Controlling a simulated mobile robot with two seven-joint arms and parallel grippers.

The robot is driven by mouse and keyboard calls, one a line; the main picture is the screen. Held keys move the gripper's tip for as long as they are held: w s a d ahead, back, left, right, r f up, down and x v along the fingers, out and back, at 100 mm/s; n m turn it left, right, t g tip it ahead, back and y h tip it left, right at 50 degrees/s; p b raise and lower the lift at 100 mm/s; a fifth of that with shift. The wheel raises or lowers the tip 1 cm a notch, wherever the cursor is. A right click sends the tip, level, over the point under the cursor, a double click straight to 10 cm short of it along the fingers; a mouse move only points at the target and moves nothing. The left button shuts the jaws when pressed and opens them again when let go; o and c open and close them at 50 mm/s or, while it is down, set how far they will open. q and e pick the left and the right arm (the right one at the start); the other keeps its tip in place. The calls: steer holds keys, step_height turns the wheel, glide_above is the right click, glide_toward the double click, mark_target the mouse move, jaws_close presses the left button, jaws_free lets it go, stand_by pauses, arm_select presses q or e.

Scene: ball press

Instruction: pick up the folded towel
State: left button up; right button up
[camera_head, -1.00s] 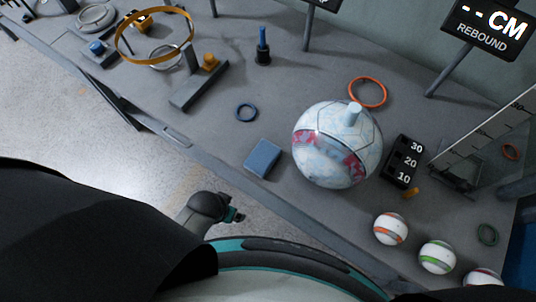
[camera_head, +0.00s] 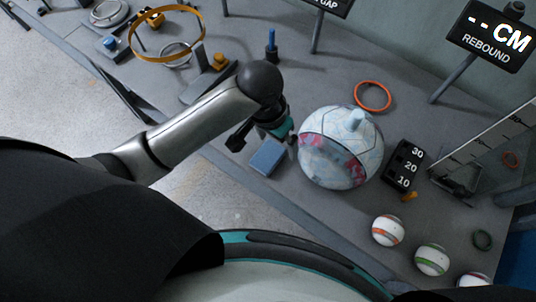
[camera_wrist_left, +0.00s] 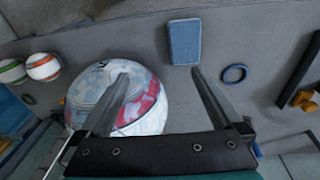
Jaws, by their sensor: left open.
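The folded towel (camera_head: 267,157) is a small blue rectangle lying flat on the grey table near its front edge. In the left wrist view the towel (camera_wrist_left: 184,42) lies at the top, just past the right fingertip. My left gripper (camera_head: 263,138) is above the table, close behind the towel in the head view, and covers none or little of it. The height of the fingers over the towel is hard to tell. My right gripper is out of view.
A large patterned ball (camera_head: 340,148) stands close to the right of the towel; the left finger overlaps it in the wrist view. A blue ring (camera_wrist_left: 234,73) lies beside the towel. Several striped balls (camera_head: 388,230) and a number block (camera_head: 404,164) are farther right.

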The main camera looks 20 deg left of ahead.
arm_select(q)
steer(key=w+a+y, duration=0.2)
steer(key=w+a, duration=0.1)
steer(key=b, duration=0.3)
glide_above(268, 155)
steer(key=shift+n+g, duration=0.3)
steer(key=shift+g, duration=0.1)
steer(key=f, duration=1)
steer(key=shift+s+a, duration=0.15)
steer(key=shift+s, duration=0.1)
steer(key=f+b, duration=0.2)
steer(key=f, duration=0.3)
steer(key=shift+w+f, duration=0.1)
steer(key=shift+w, duration=0.1)
steer(key=c, duration=1.1)
